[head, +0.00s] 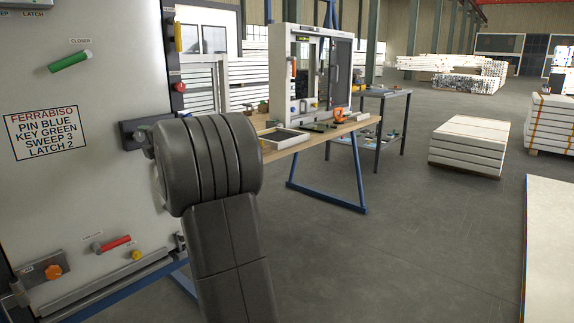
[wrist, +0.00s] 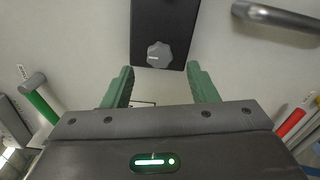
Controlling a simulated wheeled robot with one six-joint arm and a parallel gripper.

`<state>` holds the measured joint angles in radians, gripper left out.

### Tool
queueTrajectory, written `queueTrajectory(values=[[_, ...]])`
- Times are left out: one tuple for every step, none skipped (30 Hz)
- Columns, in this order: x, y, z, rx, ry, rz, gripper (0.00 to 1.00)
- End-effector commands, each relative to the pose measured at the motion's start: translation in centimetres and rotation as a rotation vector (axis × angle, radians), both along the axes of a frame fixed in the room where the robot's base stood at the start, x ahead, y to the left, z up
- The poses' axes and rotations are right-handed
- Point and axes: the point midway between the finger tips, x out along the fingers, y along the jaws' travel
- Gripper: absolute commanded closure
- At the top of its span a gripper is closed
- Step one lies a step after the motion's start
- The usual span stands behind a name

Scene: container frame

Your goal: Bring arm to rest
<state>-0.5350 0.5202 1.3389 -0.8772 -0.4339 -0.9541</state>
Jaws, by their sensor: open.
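My gripper (wrist: 160,67) shows in the wrist view with its two green fingers apart and nothing between them. It faces a pale panel. A dark plate (wrist: 165,20) with a grey knob (wrist: 159,54) is just beyond the fingertips; I cannot tell the exact gap. In the head view my grey arm (head: 215,180) stands in front of the right part of the pale panel (head: 100,190). The gripper itself is hidden there.
The panel carries a green handle (head: 70,60), a red handle (head: 115,243), an orange knob (head: 53,272) and a printed label (head: 47,132). A metal bar handle (wrist: 275,15) is upper right in the wrist view. A wooden workbench (head: 300,140) stands behind. Open floor (head: 430,240) lies right.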

Motion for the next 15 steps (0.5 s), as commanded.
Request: queueTrajectory(values=[[0.6, 0.8, -0.1, -0.001, -0.001, 0.001, 0.47], [1.0, 1.2, -0.1, 0.0, 0.0, 0.002, 0.47], [1.4, 1.8, -0.1, 0.001, 0.0, 0.002, 0.47], [1.8, 2.2, -0.1, 0.001, 0.0, 0.002, 0.47], [2.1, 2.6, -0.1, 0.0, 0.0, 0.001, 0.47], [2.6, 3.1, -0.1, 0.0, 0.0, 0.001, 0.47], [2.9, 3.5, -0.1, 0.0, 0.001, 0.001, 0.47], [2.9, 3.5, 0.4, 0.017, 0.018, 0.0, 0.47], [2.8, 3.4, 0.6, 0.05, 0.06, 0.0, 0.47], [2.8, 3.4, 0.6, 0.073, 0.088, 0.0, 0.47], [2.8, 3.4, 0.6, 0.095, 0.114, 0.0, 0.47], [2.8, 3.4, 0.6, 0.125, 0.148, 0.0, 0.47], [2.8, 3.4, 0.6, 0.148, 0.175, 0.001, 0.47], [2.8, 3.4, 0.6, 0.169, 0.2, 0.001, 0.47], [2.8, 3.4, 0.5, 0.196, 0.233, 0.0, 0.47]])
